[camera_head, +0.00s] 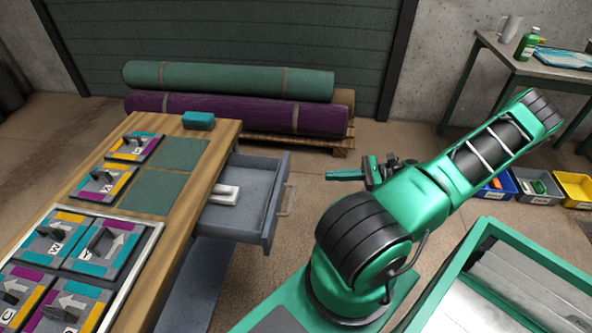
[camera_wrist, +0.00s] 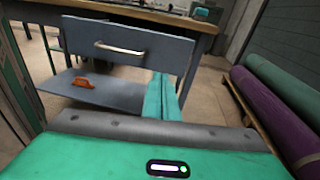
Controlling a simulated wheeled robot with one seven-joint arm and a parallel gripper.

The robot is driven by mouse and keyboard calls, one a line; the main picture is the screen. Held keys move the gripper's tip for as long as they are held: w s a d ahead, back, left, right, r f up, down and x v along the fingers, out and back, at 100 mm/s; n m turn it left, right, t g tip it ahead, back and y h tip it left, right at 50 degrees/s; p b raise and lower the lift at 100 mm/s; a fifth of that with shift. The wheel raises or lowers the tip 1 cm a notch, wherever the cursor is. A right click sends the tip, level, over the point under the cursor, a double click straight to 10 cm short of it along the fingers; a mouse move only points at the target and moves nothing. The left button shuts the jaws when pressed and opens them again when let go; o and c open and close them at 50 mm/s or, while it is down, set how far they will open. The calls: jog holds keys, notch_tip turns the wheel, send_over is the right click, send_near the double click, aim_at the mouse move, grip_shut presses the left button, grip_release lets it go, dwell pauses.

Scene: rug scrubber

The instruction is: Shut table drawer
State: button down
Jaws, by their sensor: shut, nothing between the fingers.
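The table drawer (camera_head: 232,218) is grey and stands pulled out from the right side of the wooden table (camera_head: 205,160). A pale object (camera_head: 224,194) lies inside it. Its front panel has a metal bar handle (camera_head: 286,200), which also shows in the wrist view (camera_wrist: 120,49). My gripper (camera_head: 345,175) is to the right of the drawer front in the head view, with its fingers pointing left toward the table. In the wrist view its green fingers (camera_wrist: 160,97) are together and empty, near the right lower part of the drawer front. I cannot tell whether they touch it.
Rolled rugs (camera_head: 235,112) lie on a pallet behind the table. Patterned tiles with handles (camera_head: 95,245) and a teal block (camera_head: 198,120) sit on the tabletop. A lower shelf (camera_wrist: 95,93) holds an orange object (camera_wrist: 84,82). Coloured bins (camera_head: 540,190) stand at the right.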

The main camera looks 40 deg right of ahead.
aim_at(288, 167)
jog(key=w+a, duration=0.2)
jog(key=w, duration=0.1)
jog(key=w+a+m+t, duration=0.1)
jog(key=w+a, duration=0.1)
jog(key=w, duration=0.2)
jog(key=w+a+t, duration=0.1)
jog(key=w+a, duration=0.1)
jog(key=w, duration=0.1)
jog(key=shift+w+a+m+h, duration=0.3)
jog(key=shift+w+m+h, duration=0.05)
jog(key=shift+m+h, duration=0.05)
